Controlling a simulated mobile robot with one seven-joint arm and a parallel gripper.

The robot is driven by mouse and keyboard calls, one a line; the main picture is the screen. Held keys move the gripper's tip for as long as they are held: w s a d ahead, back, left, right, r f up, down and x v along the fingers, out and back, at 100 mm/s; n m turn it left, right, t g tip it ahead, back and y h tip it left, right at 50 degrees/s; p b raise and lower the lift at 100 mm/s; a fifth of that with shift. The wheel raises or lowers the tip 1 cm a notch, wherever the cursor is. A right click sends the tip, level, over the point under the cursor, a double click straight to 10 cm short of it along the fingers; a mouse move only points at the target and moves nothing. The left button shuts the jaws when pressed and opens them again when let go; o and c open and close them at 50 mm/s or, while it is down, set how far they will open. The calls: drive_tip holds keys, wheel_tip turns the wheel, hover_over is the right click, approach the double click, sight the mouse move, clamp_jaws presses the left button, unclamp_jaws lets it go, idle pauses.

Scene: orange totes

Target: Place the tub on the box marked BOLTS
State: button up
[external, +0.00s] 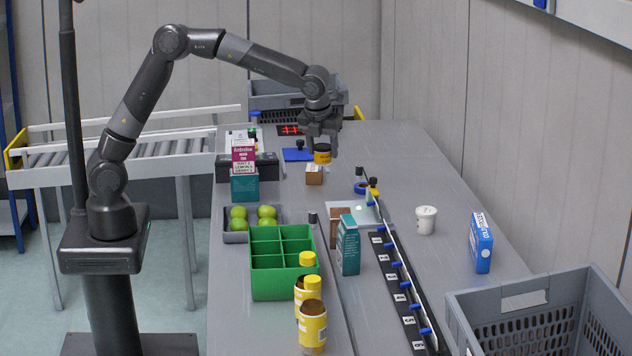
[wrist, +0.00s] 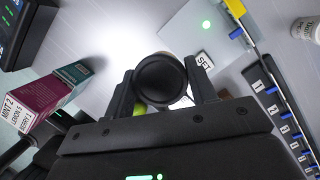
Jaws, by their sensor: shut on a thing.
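My gripper (external: 321,143) is shut on a small tub (external: 322,157) with a dark lid and a yellow band. In the wrist view the round black lid of the tub (wrist: 160,78) sits between the two fingers of my gripper (wrist: 162,88). A small brown box (external: 314,178) with a pale label is directly below the tub in the external view. I cannot tell whether the tub touches it. In the wrist view a white label (wrist: 204,61) with partly hidden letters shows beside the right finger; its full word is not readable.
A green divided crate (external: 283,285), a teal carton (external: 348,245) and a black rail (external: 405,290) with blue clips are nearer the camera. A white cup (external: 426,220) stands right, with clear table around it.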

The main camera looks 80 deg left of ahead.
drive_tip(key=s+a+r+n+g, duration=0.15)
drive_tip(key=a+n, duration=0.25)
drive_tip(key=a, duration=0.8)
hover_over(314, 167)
drive_tip(key=shift+t+y, duration=0.25)
drive_tip(key=shift+y, duration=0.05)
drive_tip(key=f, duration=0.7)
drive_tip(key=shift+d, duration=0.25)
drive_tip(key=shift+a+f, duration=0.25)
drive_tip(key=shift+a, duration=0.05)
drive_tip(key=shift+f, duration=1.85)
drive_tip(key=shift+f, duration=0.1)
drive_tip(key=o, duration=1)
drive_tip(key=v, duration=1.2)
